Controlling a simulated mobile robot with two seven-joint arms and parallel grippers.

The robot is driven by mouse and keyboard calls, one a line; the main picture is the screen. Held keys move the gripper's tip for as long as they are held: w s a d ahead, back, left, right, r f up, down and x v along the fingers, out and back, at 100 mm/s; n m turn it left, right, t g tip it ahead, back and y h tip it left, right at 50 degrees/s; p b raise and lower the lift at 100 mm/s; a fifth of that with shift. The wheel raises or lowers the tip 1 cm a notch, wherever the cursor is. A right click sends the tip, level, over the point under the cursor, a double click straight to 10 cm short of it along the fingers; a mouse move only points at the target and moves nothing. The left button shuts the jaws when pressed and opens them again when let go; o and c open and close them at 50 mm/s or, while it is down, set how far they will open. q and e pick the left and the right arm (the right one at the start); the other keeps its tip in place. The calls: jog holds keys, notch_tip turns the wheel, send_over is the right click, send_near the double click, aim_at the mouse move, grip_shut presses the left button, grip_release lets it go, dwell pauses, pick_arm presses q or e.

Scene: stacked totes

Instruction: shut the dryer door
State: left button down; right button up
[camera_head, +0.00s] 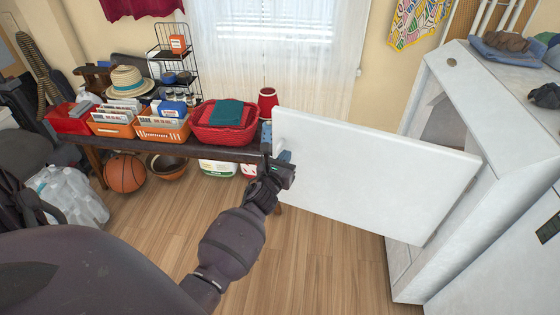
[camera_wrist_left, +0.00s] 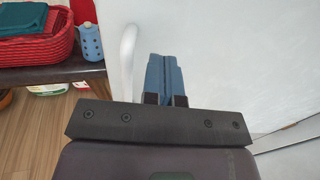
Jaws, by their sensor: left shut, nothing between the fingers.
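The dryer door (camera_head: 370,180) is a white panel standing wide open, swung out to the left from the white dryer (camera_head: 445,235) on the right. Part of the dryer's opening shows behind the door. My left gripper (camera_head: 285,156) is at the door's free left edge, its blue fingers in front of the door's face. In the left wrist view the fingers (camera_wrist_left: 165,78) are shut and empty, just right of a white curved handle (camera_wrist_left: 128,62) on the door (camera_wrist_left: 235,60). I cannot tell whether they touch the door. My right gripper is not in view.
A dark bench (camera_head: 120,146) at the left holds a red basket (camera_head: 222,135), orange bins and a straw hat. A basketball (camera_head: 124,173) is beneath it. A blue dotted bottle (camera_wrist_left: 90,42) stands near the handle. Wooden floor (camera_head: 315,265) is clear below the door. Clothes lie on the dryer.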

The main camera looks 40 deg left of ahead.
aim_at(293, 144)
pick_arm(q)
jog(key=x, duration=0.3)
jog(key=shift+w+f, duration=0.1)
jog(key=shift+f, duration=0.05)
jog(key=shift+w+a, duration=0.15)
jog(key=shift+w, duration=0.25)
